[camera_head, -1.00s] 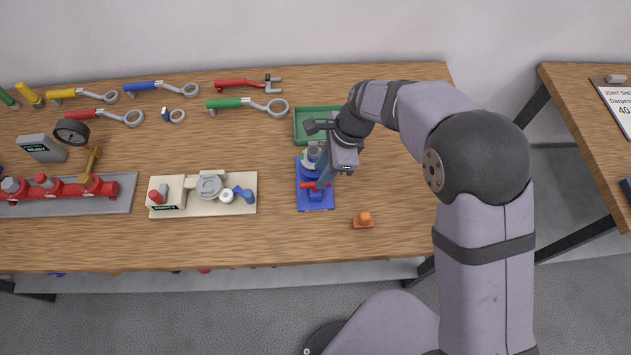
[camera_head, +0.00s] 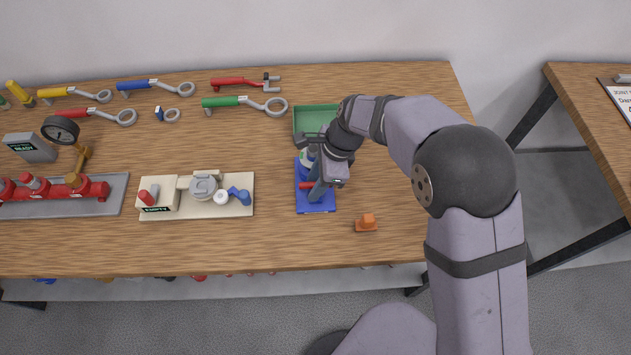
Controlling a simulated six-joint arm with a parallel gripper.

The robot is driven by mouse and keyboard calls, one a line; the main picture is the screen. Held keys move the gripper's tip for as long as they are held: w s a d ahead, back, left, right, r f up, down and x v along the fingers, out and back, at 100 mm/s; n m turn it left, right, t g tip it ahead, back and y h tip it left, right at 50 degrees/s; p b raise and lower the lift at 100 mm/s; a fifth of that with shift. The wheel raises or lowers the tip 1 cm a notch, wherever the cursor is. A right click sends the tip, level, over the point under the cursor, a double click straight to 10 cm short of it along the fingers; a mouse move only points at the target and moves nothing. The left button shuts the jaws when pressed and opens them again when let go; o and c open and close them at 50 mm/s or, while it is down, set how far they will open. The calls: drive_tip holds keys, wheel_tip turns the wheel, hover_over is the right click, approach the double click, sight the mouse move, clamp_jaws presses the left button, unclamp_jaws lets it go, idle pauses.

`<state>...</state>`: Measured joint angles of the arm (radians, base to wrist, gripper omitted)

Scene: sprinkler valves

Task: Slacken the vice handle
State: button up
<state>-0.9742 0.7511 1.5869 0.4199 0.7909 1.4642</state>
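A green tray (camera_head: 312,119) lies behind the vice, and a small orange block (camera_head: 367,222) lies to its front right. A cream fixture (camera_head: 163,210) stands to the left. Wrenches, such as the green one (camera_head: 222,102), lie along the back. Bare wood surrounds the orange block.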

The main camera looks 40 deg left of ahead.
clamp_jaws()
drive_tip(key=shift+n+g+h+p, duration=0.3)
drive_tip(key=shift+n+h+p, duration=0.1)
drive_tip(key=shift+n, duration=1.3)
drive_tip(key=shift+n+p, duration=0.3)
drive_tip(key=shift+n, duration=0.6)
drive_tip(key=shift+n+h, duration=0.5)
drive_tip(key=shift+n, duration=0.4)
drive_tip(key=shift+n+h+p, duration=0.3)
drive_tip(key=shift+n+p, duration=0.05)
drive_tip(key=shift+n, duration=1.35)
drive_tip(key=shift+h, duration=0.3)
